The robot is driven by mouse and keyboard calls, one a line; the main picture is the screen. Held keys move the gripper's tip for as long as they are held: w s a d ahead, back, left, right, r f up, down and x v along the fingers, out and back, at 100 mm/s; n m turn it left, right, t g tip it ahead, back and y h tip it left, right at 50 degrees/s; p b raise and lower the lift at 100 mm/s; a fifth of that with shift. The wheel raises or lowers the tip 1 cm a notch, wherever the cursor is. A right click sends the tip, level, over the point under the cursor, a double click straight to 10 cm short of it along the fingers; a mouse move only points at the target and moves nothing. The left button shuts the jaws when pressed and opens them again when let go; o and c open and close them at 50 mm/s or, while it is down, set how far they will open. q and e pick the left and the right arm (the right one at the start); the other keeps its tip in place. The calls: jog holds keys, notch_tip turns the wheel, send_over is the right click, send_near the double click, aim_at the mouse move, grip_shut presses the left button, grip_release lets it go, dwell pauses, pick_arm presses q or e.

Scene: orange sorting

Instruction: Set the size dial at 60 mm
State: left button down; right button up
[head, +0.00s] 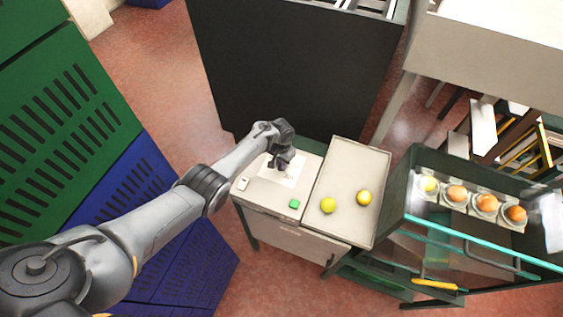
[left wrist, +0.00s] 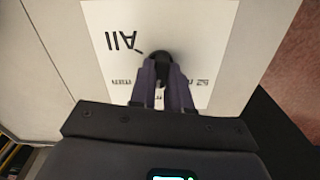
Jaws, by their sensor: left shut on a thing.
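The size dial (left wrist: 160,56) is a dark round knob on a white printed label (left wrist: 97,22) with dark markings, seen in the left wrist view. A short dark pointer sticks out from the knob on its left side. The markings look upside down there, and I cannot read which size the pointer is at. My left gripper (left wrist: 166,75) is shut on the knob, its two dark fingers partly covering it. In the head view the left gripper (head: 281,164) is over the label (head: 290,175) on the cabinet top, and hides the dial. My right gripper is not in view.
The cabinet top (head: 262,197) also has a green button (head: 294,203) and a small white switch (head: 243,184). Beside it a tray (head: 345,166) holds two yellow fruits (head: 328,205). A glass-fronted stand at right holds several fruits in cups (head: 456,194). Green and blue crates stand left.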

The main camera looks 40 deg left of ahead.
pick_arm(q)
jog(key=m, duration=0.4)
jog(key=shift+m, duration=0.4)
jog(key=m+b, duration=0.1)
jog(key=m, duration=0.3)
jog(key=shift+m, duration=0.4)
jog(key=c, duration=1.1)
grip_release()
jog(key=shift+r, duration=0.1)
jog(key=shift+r, duration=0.35)
jog(key=shift+r+p, duration=1.75)
jog(key=shift+r, duration=3.25)
